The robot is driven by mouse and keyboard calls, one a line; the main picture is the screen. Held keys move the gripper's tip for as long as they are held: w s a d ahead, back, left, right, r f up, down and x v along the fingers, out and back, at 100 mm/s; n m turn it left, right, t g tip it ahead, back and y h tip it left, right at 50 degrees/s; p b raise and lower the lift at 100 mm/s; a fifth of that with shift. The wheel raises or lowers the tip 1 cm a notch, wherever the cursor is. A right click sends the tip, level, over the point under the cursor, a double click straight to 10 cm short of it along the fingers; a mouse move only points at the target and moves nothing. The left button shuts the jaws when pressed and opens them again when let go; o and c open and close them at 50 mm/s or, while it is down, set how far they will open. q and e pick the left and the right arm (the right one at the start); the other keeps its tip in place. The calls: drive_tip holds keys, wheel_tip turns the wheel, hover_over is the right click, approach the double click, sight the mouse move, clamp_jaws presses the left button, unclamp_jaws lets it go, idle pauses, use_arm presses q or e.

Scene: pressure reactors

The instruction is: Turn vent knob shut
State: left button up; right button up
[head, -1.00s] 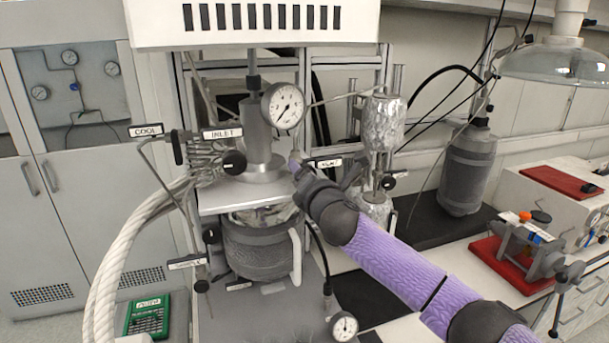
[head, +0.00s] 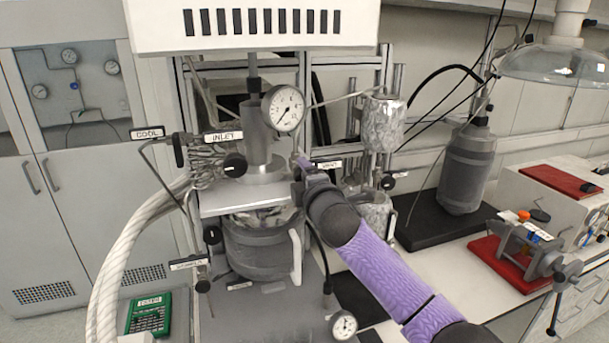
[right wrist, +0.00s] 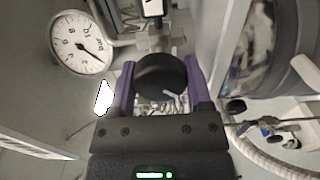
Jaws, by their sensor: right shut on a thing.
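The vent knob (right wrist: 160,76) is a round black knob between the two purple fingers of my right gripper (right wrist: 161,64) in the right wrist view. The gripper is shut on it, with one finger on each side. In the head view my right gripper (head: 302,164) is at the reactor head, just below the round pressure gauge (head: 284,108); the arm and gripper hide the knob there. The white vent label (head: 331,170) is just right of the gripper. The knob's turn angle cannot be read. My left gripper is not in view.
The inlet label (head: 223,136) and another black knob (head: 234,165) are left of the reactor head. A foil-wrapped cylinder (head: 383,122) stands right of the gripper. The grey reactor vessel (head: 258,250) is below. A thick white hose (head: 120,270) curves at the left.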

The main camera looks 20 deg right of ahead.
drive_tip(key=m, duration=0.4)
drive_tip(key=shift+m, duration=0.3)
drive_tip(key=m+p, duration=0.1)
drive_tip(key=m, duration=0.3)
drive_tip(key=shift+m, duration=0.4)
drive_tip(key=o, duration=1.3)
drive_tip(key=shift+s, duration=0.1)
drive_tip(key=s+b, duration=0.1)
drive_tip(key=s, duration=0.8)
drive_tip(key=shift+s+d+b, duration=0.2)
drive_tip(key=shift+s+b, duration=0.2)
